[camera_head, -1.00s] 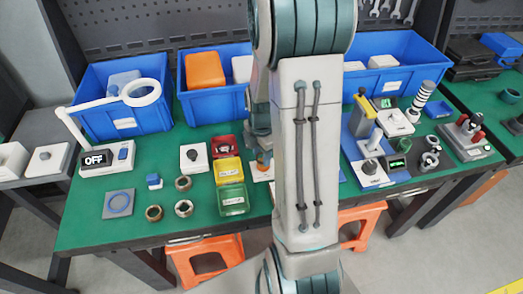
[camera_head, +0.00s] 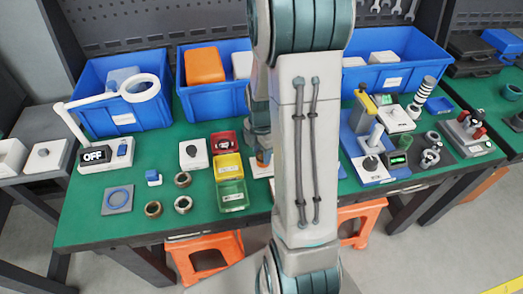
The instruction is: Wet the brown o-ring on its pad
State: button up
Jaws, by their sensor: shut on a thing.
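My arm stands across the middle of the view and hides much of the work area. The lower part of my gripper (camera_head: 259,142) shows just left of the arm, low over the table. Its fingertips are mostly hidden. A small orange-brown thing (camera_head: 263,159) shows right below it, over a pale plate (camera_head: 258,171); I cannot tell what it is. I cannot pick out the brown o-ring for sure.
Red, yellow and green bins (camera_head: 233,208) stand just left of my gripper. A lamp (camera_head: 140,88) with an OFF display stands at the far left. Blue crates (camera_head: 125,118) line the back.

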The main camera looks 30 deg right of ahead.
jog(key=shift+f+b, duration=0.4)
jog(key=shift+f, duration=0.05)
dwell(1.3)
jog(key=shift+r+p, duration=1.9)
jog(key=shift+r, duration=0.65)
